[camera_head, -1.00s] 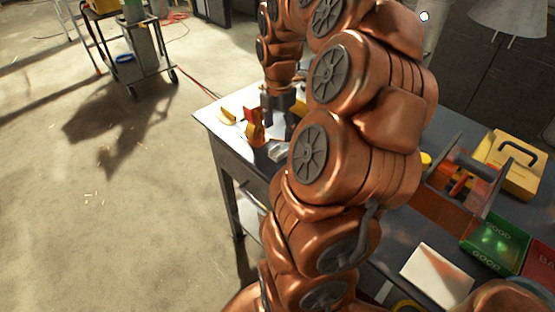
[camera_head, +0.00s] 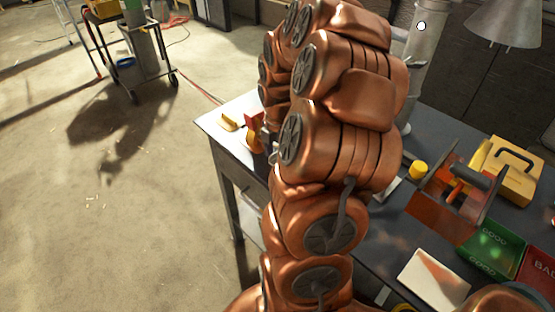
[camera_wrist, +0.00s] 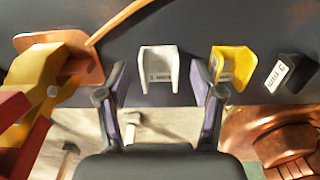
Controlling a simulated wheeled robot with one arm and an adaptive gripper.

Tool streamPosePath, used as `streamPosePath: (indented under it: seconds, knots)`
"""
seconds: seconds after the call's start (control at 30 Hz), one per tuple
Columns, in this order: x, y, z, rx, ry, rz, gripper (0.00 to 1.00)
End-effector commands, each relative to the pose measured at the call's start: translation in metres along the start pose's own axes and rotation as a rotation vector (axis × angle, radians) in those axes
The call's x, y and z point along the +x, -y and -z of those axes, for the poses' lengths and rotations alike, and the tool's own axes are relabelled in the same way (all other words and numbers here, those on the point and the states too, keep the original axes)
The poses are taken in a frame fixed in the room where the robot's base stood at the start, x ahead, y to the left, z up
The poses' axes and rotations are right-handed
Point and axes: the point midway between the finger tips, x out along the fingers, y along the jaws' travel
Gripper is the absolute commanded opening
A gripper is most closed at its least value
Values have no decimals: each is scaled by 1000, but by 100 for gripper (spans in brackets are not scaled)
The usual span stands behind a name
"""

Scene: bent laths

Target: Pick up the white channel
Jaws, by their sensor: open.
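The white channel (camera_wrist: 158,68) is a short U-shaped piece with small dark lettering, on the dark table top in the wrist view. My gripper (camera_wrist: 159,78) is open, with one finger to the left and one to the right of the channel in the picture. The channel appears just beyond the fingertips, centred between them. I cannot tell the height gap. Nothing is held. In the head view my copper arm hides the gripper, and I cannot make out the channel for sure.
A yellow channel (camera_wrist: 232,64) stands close right of the white one, with a black labelled piece (camera_wrist: 284,73) beyond. A copper-coloured plate (camera_wrist: 88,72) and yellow bracket (camera_wrist: 45,75) lie left. In the head view, a red toolbox-like carrier (camera_head: 440,205) and yellow case (camera_head: 512,170) occupy the table's right.

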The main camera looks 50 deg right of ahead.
Motion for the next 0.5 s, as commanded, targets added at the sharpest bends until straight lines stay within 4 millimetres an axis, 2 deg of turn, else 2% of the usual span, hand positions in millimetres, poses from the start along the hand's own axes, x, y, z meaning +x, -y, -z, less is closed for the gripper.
streamPosePath:
  seconds: [0.13, 0.5]
  knots:
    - [0, 0, 0, 0, 1, -1, 65]
    - [-1, 0, 0, 0, 1, -1, 26]
